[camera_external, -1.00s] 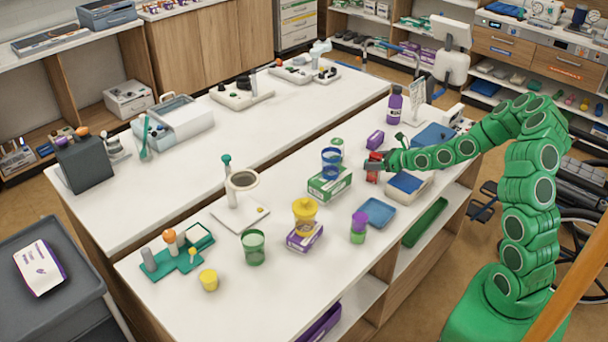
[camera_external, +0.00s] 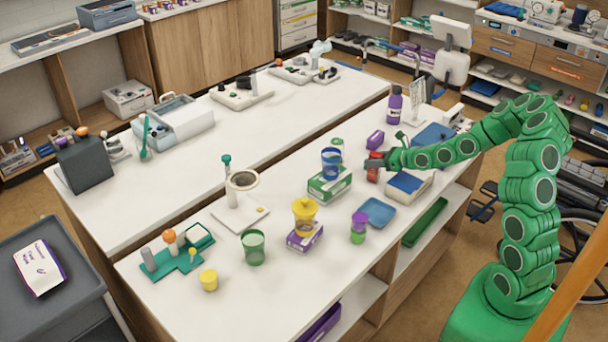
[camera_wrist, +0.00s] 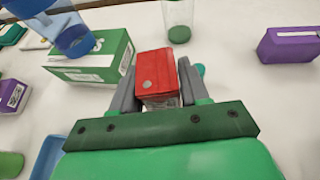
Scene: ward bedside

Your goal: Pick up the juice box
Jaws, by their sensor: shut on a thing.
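The juice box is a small red carton (camera_wrist: 156,72) with a pale round spot on its top, seen between the fingers in the wrist view. In the external view the red juice box (camera_external: 374,167) is partly hidden by my gripper (camera_external: 376,162). My gripper (camera_wrist: 155,90) is shut on the juice box, one grey finger on each side of it. The box looks upright. I cannot tell whether its bottom touches the white table.
A green-and-white box (camera_external: 330,185) with a blue cup (camera_external: 332,162) on it stands just left. A purple box (camera_external: 375,140) and a clear green-bottomed cup (camera_wrist: 178,18) stand behind. A blue tray (camera_external: 377,212) is in front. Bare table (camera_external: 280,200) lies further left.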

